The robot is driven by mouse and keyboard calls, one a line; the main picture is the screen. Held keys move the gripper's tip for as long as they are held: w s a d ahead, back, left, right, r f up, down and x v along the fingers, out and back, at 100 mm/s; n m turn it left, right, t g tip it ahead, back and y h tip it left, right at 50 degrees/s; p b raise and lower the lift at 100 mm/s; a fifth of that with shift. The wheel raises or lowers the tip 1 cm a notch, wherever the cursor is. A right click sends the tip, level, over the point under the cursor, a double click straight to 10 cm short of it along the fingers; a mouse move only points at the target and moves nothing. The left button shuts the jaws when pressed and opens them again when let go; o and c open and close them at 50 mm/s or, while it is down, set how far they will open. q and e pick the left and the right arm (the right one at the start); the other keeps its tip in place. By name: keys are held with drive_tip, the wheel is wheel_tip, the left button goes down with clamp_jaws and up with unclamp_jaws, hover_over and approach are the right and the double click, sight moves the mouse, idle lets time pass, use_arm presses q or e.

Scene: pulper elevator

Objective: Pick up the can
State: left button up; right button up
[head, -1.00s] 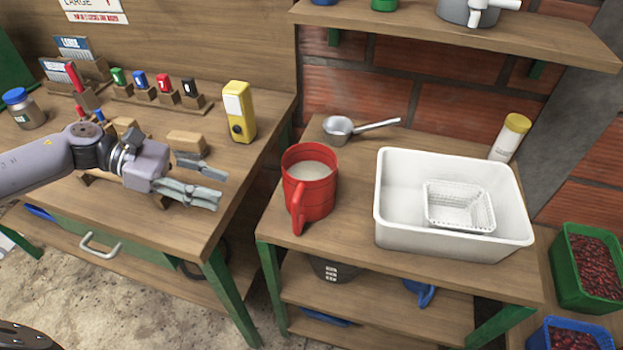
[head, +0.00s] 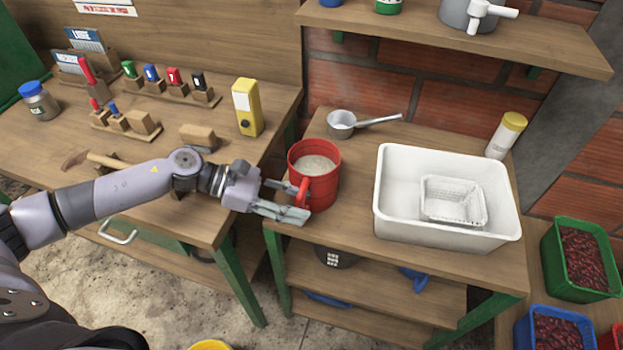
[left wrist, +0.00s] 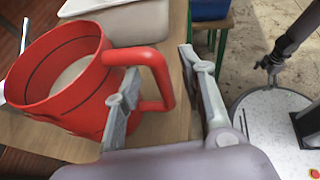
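The can is a red jug-like vessel (head: 325,188) with a side handle and pale contents. It stands upright on the right-hand wooden table, left of the white tub. My left gripper (head: 296,203) is at its near left side, by the handle. In the left wrist view the red can (left wrist: 62,85) fills the left part. Its handle (left wrist: 155,68) reaches into the space between the two spread fingers of my left gripper (left wrist: 160,95). The fingers are open, with a clear gap on the right of the handle. My right gripper is not in view.
A metal ladle (head: 343,123) lies behind the can. A white tub (head: 400,228) with a clear basket (head: 452,200) stands to its right. A yellow device (head: 247,108) is on the left bench. A shelf (head: 450,40) overhangs the back.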

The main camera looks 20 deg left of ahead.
use_arm(q)
drive_tip(key=shift+x, duration=0.75)
drive_tip(key=shift+c, duration=0.2)
clamp_jaws()
idle(0.3)
drive_tip(key=shift+w+r, duration=0.1)
drive_tip(key=shift+r, duration=0.05)
